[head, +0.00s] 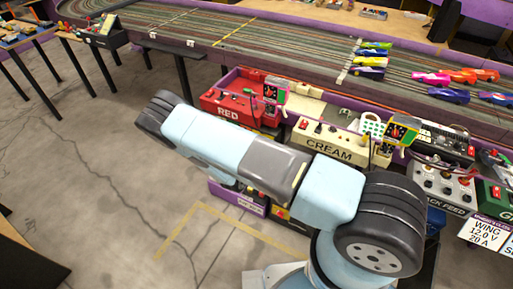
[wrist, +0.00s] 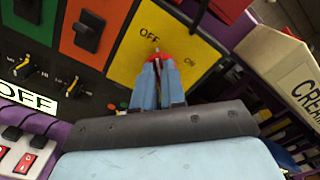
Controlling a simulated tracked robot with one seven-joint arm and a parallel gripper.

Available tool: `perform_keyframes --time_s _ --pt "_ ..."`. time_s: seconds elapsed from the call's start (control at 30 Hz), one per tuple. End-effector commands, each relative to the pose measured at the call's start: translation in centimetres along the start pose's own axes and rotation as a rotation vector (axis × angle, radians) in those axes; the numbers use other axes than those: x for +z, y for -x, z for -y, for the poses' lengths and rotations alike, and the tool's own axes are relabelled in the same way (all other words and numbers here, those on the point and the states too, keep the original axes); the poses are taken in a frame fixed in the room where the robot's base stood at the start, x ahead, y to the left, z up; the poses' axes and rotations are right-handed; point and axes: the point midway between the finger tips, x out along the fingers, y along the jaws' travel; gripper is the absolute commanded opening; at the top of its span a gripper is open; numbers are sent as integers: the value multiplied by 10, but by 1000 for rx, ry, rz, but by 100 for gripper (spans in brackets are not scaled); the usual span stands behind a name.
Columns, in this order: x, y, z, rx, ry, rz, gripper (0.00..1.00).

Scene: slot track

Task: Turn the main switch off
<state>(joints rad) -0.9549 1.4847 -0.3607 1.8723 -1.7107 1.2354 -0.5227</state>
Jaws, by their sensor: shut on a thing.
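In the wrist view my gripper (wrist: 157,68) has its two blue fingers closed on a red switch handle (wrist: 155,58). The handle sits on a yellow panel (wrist: 185,85), with small lettering above it and "ON" to its right. A thin pale tip shows just above the handle; the fingers hide most of the rest, so I cannot tell its exact setting. In the head view my arm crosses the middle and my fingertips are hidden.
Left of the yellow panel are an orange panel (wrist: 88,30) with a black switch and a large "OFF" label (wrist: 36,96). The cream box (wrist: 285,65) is close on the right. In the head view the red box (head: 228,105) and slot track (head: 300,50) lie beyond my arm.

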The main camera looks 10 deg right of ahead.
Motion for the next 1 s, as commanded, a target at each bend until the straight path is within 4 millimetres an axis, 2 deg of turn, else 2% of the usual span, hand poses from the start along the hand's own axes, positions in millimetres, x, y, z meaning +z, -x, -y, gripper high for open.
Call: perform_keyframes --time_s 0.03,0.57,0.6,0.83,0.87,1.0 --pt "5 1 -4 7 3 8 0" --pt "5 2 -5 10 29 7 0" --pt "5 2 -5 10 29 7 12" --pt "3 1 -4 7 31 4 34" --pt "3 1 -3 7 31 4 36" --pt "2 1 -2 5 32 2 36"
